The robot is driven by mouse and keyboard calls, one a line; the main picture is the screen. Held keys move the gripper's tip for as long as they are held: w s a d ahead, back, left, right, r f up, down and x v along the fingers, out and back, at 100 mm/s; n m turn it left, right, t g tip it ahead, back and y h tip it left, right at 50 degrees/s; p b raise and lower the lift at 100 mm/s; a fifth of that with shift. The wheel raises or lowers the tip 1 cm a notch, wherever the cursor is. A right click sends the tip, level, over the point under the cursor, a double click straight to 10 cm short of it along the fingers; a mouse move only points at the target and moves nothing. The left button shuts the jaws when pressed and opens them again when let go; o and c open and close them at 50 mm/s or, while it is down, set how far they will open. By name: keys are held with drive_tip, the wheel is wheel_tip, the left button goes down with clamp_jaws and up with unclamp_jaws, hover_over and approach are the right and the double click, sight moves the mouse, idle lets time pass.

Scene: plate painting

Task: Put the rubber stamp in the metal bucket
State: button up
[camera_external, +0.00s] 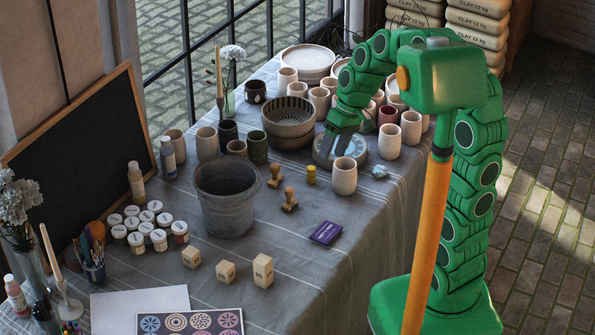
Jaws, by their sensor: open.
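The metal bucket (225,213) is dark grey and stands upright, mid-left on the cloth-covered table. Its inner bottom is hidden. Two wooden stamps with knobbed handles lie to its right: a farther rubber stamp (275,176) and a nearer rubber stamp (289,201). My green arm reaches over the table from the right. My gripper (333,148) points down, open and apparently empty, above a round grey-blue disc (327,159). It is behind and to the right of both stamps, apart from them.
Cups, including a beige cup (344,178), crowd around my gripper, with bowls (288,120) behind. A small yellow item (311,175) is near the stamps. Lidded jars (140,240), wooden blocks (263,271) and a purple card (326,232) lie around the bucket. Cloth right of the bucket is partly clear.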

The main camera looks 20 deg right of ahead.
drive_tip(key=s+d+m+h, duration=0.4)
drive_tip(key=s+d+m, duration=0.2)
drive_tip(key=s+d, duration=1.4)
drive_tip(key=shift+s+d+f, duration=0.25)
drive_tip(key=shift+s+f, duration=0.15)
drive_tip(key=shift+s, duration=0.25)
